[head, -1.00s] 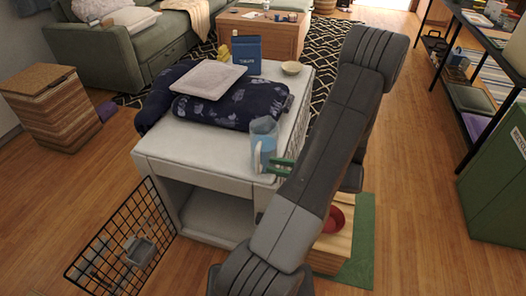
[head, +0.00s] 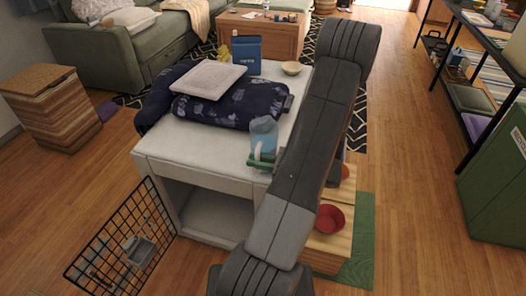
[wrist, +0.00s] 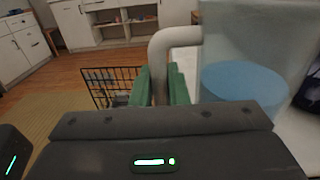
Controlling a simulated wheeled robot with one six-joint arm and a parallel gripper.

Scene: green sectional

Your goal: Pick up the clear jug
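The clear jug (head: 264,132), with a pale handle and a blue lower part, stands upright at the front right corner of the white side table (head: 185,158). In the wrist view the jug (wrist: 245,75) fills the right side, and its handle (wrist: 162,50) runs down between the green fingers of my gripper (wrist: 161,88). In the head view my gripper (head: 261,161) is at the handle, in front of the jug's lower part. The fingers lie close on both sides of the handle; whether they press on it is unclear. The jug's base is partly hidden.
A dark folded cloth (head: 232,110), a pale square pad (head: 208,80), a blue box (head: 246,52) and a small bowl (head: 291,68) sit on the table. A black wire basket (head: 122,245) is on the floor at front left. A red bowl (head: 330,218) is at right.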

